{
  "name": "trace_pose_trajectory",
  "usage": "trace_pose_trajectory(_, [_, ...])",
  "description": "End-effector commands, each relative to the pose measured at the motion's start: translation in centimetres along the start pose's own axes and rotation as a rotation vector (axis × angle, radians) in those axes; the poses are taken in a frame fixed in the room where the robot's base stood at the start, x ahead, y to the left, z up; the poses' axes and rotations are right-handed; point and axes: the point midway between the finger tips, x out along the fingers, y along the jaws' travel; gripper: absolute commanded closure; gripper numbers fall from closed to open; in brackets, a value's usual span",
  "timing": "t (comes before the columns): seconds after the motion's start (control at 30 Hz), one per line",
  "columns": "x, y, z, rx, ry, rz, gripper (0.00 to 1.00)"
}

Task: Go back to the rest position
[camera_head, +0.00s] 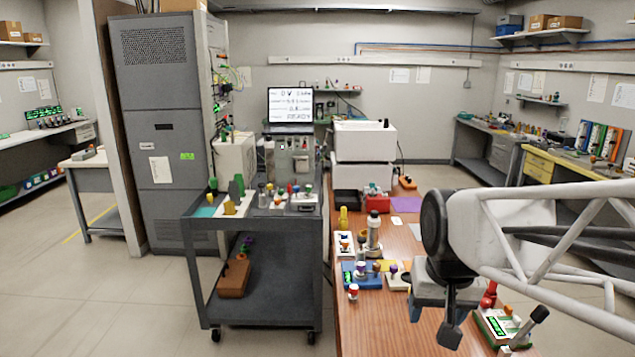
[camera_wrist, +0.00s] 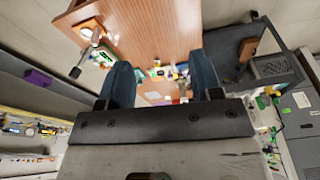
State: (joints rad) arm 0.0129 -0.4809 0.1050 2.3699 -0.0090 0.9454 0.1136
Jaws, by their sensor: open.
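My gripper (camera_head: 432,322) hangs above the right part of the wooden table (camera_head: 375,325), at the end of my white lattice arm, which enters from the right. In the wrist view the two blue-grey fingers of my gripper (camera_wrist: 160,80) stand wide apart. Nothing is held between them. The wooden table (camera_wrist: 160,28) shows beyond them, with small items seen in the gap. The gripper is clear of the items as far as I can tell. My arm hides part of the table's right side.
A green-screened device (camera_head: 497,326) stands close right of my gripper. Small bottles on a blue tray (camera_head: 352,281) stand to its left, with a white box machine (camera_head: 364,140) behind. A dark cart (camera_head: 200,270) adjoins the table's left side. The table's near left part is bare.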

Motion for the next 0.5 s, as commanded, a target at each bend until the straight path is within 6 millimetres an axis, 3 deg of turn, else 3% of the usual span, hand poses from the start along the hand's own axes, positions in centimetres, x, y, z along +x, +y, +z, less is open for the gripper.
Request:
trace_pose_trajectory(0.2, [0.4, 0.5, 5.6, -0.055, 0.018, -0.001, 0.41])
trace_pose_trajectory(0.5, [1.1, 0.9, 9.6, -0.099, 0.029, -0.002, 0.41])
